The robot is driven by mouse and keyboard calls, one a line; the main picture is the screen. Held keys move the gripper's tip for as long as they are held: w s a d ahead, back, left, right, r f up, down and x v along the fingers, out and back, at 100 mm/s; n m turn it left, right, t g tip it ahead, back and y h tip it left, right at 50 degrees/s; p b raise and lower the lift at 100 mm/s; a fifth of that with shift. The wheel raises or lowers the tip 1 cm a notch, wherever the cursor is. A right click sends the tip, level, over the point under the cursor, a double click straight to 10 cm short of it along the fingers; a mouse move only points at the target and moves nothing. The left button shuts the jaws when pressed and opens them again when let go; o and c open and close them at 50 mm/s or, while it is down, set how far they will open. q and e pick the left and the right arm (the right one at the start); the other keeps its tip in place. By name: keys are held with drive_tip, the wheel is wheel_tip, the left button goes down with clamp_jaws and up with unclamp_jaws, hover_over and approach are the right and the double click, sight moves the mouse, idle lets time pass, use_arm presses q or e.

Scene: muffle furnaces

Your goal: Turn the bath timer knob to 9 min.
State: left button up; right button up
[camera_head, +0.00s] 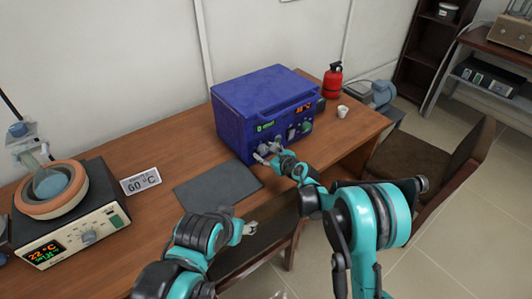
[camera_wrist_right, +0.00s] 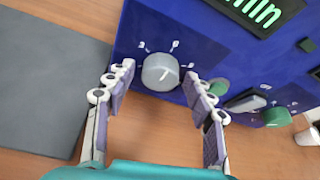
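A blue box-shaped device (camera_head: 262,105) stands on the table, its front carrying green and orange displays and several knobs. In the right wrist view, a round grey knob (camera_wrist_right: 161,72) with a white pointer mark sits on its blue front, below a green display (camera_wrist_right: 262,12) ending in "min"; the digits are cut off. My right gripper (camera_wrist_right: 160,84) is open, its fingers on either side of the knob with gaps visible. In the head view the right gripper (camera_head: 270,154) is at the device's lower front. My left gripper (camera_head: 250,228) is low before the table edge; its opening is unclear.
A heating bath (camera_head: 66,215) with a "22 °C" display stands at the left, beside a "60 °C" card (camera_head: 141,181). A dark mat (camera_head: 218,188) lies before the device. A red extinguisher (camera_head: 332,82) and white cup (camera_head: 342,112) are right. Other knobs (camera_wrist_right: 276,117) neighbour the grey one.

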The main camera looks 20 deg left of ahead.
drive_tip(key=c, duration=0.8)
drive_tip(key=shift+m, duration=0.3)
drive_tip(key=shift+w+d+m+g+y, duration=0.15)
drive_tip(key=shift+m+g+y, duration=0.4)
drive_tip(key=shift+m, duration=0.35)
drive_tip(key=m+g+y, duration=0.1)
drive_tip(key=m, duration=0.1)
drive_tip(key=shift+w+m+b, duration=0.1)
drive_tip(key=shift+m+b, duration=0.2)
drive_tip(key=shift+b, duration=0.05)
drive_tip(key=m+g+y, duration=0.1)
drive_tip(key=m, duration=0.1)
drive_tip(key=m+g+y, duration=0.1)
drive_tip(key=m, duration=0.1)
drive_tip(key=shift+w+d+f+y, duration=0.1)
drive_tip(key=shift+d+f+y, duration=0.05)
drive_tip(key=shift+y, duration=0.1)
drive_tip(key=shift+m, duration=0.3)
